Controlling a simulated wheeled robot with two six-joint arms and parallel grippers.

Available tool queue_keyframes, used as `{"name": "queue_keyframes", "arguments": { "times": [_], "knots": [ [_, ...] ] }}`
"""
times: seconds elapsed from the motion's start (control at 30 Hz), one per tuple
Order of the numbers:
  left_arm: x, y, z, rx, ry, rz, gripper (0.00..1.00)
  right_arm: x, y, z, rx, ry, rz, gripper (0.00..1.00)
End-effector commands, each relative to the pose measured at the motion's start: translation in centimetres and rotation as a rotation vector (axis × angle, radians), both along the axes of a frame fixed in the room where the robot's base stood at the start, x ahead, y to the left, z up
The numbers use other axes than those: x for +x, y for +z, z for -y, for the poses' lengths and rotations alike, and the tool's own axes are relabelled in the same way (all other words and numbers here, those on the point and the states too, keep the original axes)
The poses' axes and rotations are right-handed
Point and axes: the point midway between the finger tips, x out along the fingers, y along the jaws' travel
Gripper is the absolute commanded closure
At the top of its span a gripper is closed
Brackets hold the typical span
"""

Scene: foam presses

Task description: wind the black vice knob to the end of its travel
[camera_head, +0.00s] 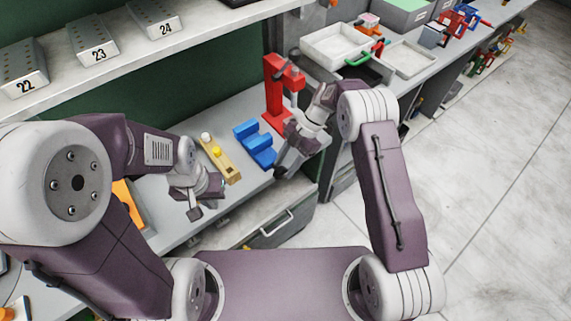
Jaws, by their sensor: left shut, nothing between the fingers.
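A blue vice (254,143) with two raised jaws stands on the grey workbench, at the centre of the head view. I cannot make out its black knob; it may be behind my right gripper or too small to tell. My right gripper (282,168) reaches down at the right end of the vice, close to it. I cannot tell whether it touches the vice or whether its fingers are open. My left gripper (196,210) is shut and empty above the front of the bench, left of the vice.
A red press (276,92) stands behind the vice. A wooden block with white and yellow knobs (220,160) lies left of it. An orange item (128,203) is partly behind my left arm. White trays (336,44) stand at the back right. A numbered shelf (100,75) overhangs the bench.

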Motion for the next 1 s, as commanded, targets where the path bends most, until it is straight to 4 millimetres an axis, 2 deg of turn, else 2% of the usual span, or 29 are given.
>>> {"name": "queue_keyframes", "arguments": {
  "times": [0.27, 0.37, 0.7, 1.0],
  "knots": [
    [0.0, -0.1, 0.0, 0.0, 0.0, 0.0, 1.0, 0.0, 0.1, 0.0, 0.002, 0.0, -0.001, 0.56],
    [0.0, -0.5, 0.0, 0.0, 0.0, 0.0, 1.0, 0.6, 1.1, 0.6, 0.003, -0.001, 0.004, 0.56],
    [0.0, -1.3, 0.0, 0.0, 0.0, 0.0, 1.0, 2.9, 6.5, 3.9, 0.001, 0.0, 0.002, 0.56],
    [0.0, -1.3, 0.0, 0.0, 0.0, 0.0, 1.0, 3.1, 7.4, 4.3, 0.001, 0.0, -0.002, 0.56]
  ]
}}
